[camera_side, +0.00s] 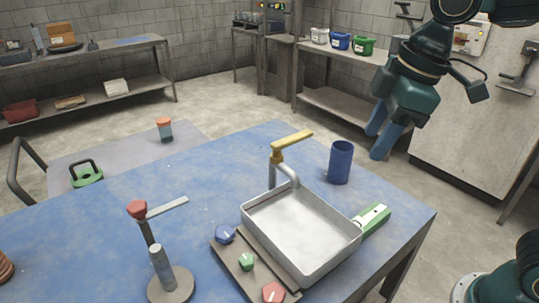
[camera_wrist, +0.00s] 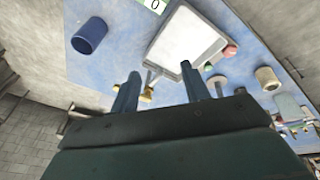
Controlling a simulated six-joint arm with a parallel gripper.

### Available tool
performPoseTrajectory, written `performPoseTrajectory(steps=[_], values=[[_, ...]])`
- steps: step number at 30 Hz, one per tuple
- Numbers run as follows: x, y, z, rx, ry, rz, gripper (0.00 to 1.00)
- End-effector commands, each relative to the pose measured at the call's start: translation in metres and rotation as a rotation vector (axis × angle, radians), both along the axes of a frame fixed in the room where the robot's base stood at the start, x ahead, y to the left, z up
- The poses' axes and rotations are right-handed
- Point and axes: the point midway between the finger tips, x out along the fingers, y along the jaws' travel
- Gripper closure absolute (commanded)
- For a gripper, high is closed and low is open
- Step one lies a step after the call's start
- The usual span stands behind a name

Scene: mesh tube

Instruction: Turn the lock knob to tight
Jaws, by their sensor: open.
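A stand with a round grey base carries a red knob (camera_side: 137,209) at the top of its post, with a flat pale bar reaching right from beside it. Separate blue (camera_side: 225,234), green (camera_side: 246,262) and red (camera_side: 273,292) knobs sit on a dark plate at the tray's left side. I cannot tell for certain which is the lock knob; the red one on the stand looks like a clamp knob. My gripper (camera_side: 375,143) is open and empty, high at the right, well away from all these knobs. Its two fingers also show apart in the wrist view (camera_wrist: 160,70).
A metal tray (camera_side: 255,222) stands mid-table below a tap with a yellow handle (camera_side: 292,144). A blue cup (camera_side: 340,163) and a green device (camera_side: 374,216) stand right of it. A small jar (camera_side: 164,129) is at the back. The blue table's left part is mostly clear.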

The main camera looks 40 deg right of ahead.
Motion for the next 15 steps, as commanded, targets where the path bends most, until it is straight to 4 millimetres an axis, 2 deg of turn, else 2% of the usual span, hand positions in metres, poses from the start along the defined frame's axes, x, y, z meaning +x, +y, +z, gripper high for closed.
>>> performPoseTrajectory(steps=[6,15], values=[[0.031,0.050,-0.004,-0.065,0.058,0.273,0.54],[0.060,0.127,-0.023,-0.143,0.129,0.646,0.54]])
